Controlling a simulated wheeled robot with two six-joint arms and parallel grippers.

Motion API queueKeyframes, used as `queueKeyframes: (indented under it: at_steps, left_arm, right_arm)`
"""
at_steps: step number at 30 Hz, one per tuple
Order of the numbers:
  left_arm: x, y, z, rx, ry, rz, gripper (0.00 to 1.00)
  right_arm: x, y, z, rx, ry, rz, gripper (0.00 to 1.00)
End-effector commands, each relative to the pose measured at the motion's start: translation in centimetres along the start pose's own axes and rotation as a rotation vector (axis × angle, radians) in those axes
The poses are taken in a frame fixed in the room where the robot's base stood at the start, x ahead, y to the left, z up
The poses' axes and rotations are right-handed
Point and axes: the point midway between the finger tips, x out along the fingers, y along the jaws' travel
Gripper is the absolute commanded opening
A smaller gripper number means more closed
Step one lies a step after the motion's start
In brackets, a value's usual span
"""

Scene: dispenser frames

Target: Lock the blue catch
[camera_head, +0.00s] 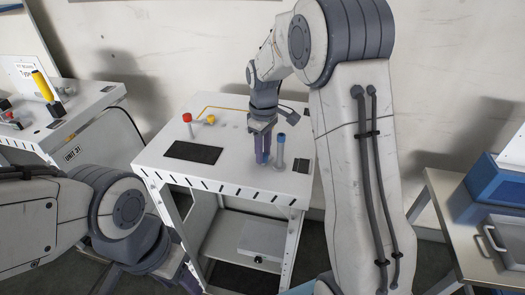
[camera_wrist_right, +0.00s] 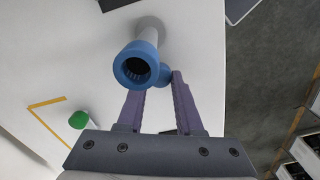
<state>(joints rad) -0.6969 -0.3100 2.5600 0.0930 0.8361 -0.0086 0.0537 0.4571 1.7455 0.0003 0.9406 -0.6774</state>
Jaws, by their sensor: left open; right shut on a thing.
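The blue catch (camera_head: 281,138) has a blue collar on an upright pale post, standing on the right part of the white cabinet top. In the right wrist view its hollow blue collar (camera_wrist_right: 135,66) faces the camera, with a smaller blue knob (camera_wrist_right: 164,74) sticking out beside it. My right gripper (camera_head: 262,160) points down just left of the post. In the wrist view its purple fingertips (camera_wrist_right: 160,82) are shut on the blue knob, whose lower part they partly hide. My left gripper (camera_head: 188,281) is open and empty at the lower edge, in front of the cabinet and mostly cut off.
A red-topped post (camera_head: 187,118) and a dark mesh panel (camera_head: 193,152) are on the cabinet top (camera_head: 235,178). The wrist view shows a green knob (camera_wrist_right: 79,119) by a yellow line. Another unit (camera_head: 75,150) stands left, a drawer bench (camera_head: 490,235) right.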

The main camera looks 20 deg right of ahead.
Motion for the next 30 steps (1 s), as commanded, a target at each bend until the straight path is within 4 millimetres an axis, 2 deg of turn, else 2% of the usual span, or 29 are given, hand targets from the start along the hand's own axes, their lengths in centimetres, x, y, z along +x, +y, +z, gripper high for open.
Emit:
queueKeyframes:
  at_steps: [18,30]
  left_arm:
    - [-0.22,0.02,-0.01,0.000,0.000,0.000,0.55]
    - [-0.28,0.02,-0.01,0.000,0.000,0.000,0.55]
  right_arm:
    - [-0.23,0.21,-0.13,0.582,0.008,0.005,0.00]
    - [-0.25,0.23,-0.16,0.865,0.010,0.004,0.00]
